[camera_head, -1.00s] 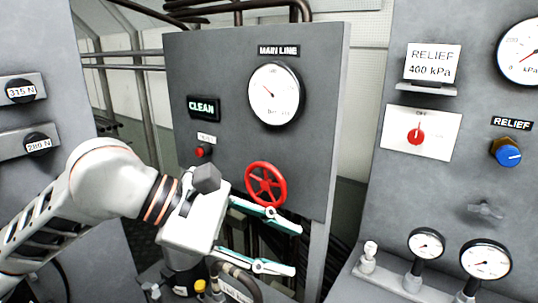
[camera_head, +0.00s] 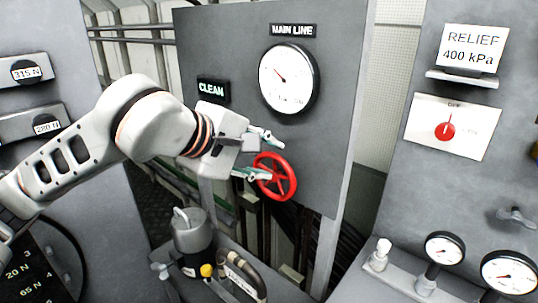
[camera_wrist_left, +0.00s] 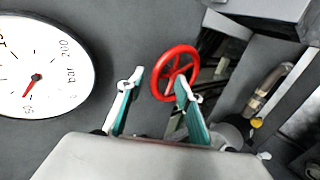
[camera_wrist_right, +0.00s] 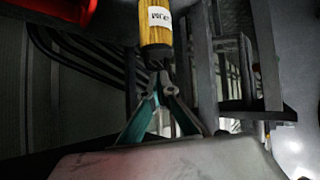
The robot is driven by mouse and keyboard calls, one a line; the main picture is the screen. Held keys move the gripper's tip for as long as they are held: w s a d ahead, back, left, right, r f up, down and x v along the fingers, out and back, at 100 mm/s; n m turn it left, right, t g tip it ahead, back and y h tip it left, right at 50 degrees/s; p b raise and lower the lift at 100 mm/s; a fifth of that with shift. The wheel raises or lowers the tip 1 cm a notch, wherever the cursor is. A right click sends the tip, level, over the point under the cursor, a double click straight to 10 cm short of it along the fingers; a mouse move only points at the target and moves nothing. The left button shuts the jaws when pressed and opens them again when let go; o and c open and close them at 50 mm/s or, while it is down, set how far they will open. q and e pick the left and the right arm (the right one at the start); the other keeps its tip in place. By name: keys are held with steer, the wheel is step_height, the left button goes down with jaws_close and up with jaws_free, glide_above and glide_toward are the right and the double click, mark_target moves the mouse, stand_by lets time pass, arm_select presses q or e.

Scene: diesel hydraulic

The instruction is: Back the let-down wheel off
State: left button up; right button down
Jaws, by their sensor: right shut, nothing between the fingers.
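The red handwheel (camera_head: 291,186) stands on the grey panel below the main line gauge (camera_head: 288,78). My left gripper (camera_head: 272,160) is open beside the wheel's left side, one finger above the other. In the left wrist view the wheel (camera_wrist_left: 190,52) lies ahead of the open fingertips (camera_wrist_left: 160,78), and one fingertip overlaps its rim in the picture. I cannot tell whether they touch. My right gripper (camera_wrist_right: 165,88) shows only in its own wrist view. It is shut and empty, with its tips just below a yellow labelled handle (camera_wrist_right: 155,25) in the picture.
A CLEAN sign (camera_head: 213,90) is on the panel. A grey cylinder unit (camera_head: 190,232) with hoses stands below my left arm. At right is a panel with a red selector (camera_head: 445,131), a relief card (camera_head: 470,48) and small gauges (camera_head: 445,248).

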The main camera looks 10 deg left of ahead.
arm_select(q)
steer(key=shift+w+d+f, duration=0.3)
steer(key=shift+w+f, duration=0.05)
steer(key=shift+w, duration=0.1)
jaws_close()
arm_select(e)
steer(key=shift+d+f, duration=0.15)
steer(key=shift+d, duration=0.15)
